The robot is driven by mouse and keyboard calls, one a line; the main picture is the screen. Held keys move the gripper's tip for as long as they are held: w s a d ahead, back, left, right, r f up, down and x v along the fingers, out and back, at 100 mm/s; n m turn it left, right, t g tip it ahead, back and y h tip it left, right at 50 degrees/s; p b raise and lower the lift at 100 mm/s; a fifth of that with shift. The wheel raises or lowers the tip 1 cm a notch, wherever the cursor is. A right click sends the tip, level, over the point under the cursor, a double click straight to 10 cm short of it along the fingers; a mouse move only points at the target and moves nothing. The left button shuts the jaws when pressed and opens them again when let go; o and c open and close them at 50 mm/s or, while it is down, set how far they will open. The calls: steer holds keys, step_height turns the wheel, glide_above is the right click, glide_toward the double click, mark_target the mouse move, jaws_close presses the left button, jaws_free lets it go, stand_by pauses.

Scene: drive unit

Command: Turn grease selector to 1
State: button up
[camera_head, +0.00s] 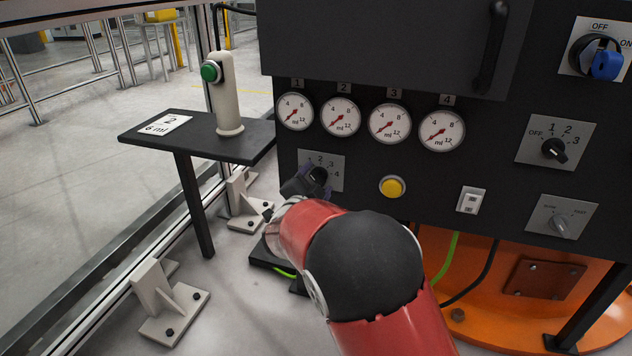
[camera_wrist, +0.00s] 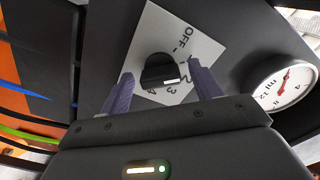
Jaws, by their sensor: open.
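A selector with a black knob (camera_head: 319,174) on a light grey plate sits below the left gauges. In the wrist view its knob (camera_wrist: 159,70) lies between my fingers, and its plate (camera_wrist: 160,30) shows OFF and several numbers. A white mark on the knob's lower right side faces the numbers; I cannot tell exactly which one it points at. My gripper (camera_head: 303,186) is at this selector in the head view. In the wrist view my gripper (camera_wrist: 160,70) is open, one purple finger on each side of the knob, with gaps visible. My gripper partly hides the plate's lower left in the head view.
Several round gauges (camera_head: 341,117) sit above the selector. To the right are a yellow button (camera_head: 392,187), a rocker switch (camera_head: 471,200), another OFF-1-2-3 selector (camera_head: 554,149) and a blue-handled switch (camera_head: 606,64). A side table (camera_head: 190,138) with a green-button post (camera_head: 224,95) stands left.

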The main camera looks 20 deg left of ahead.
steer(key=s, duration=0.7)
steer(key=shift+s, duration=0.35)
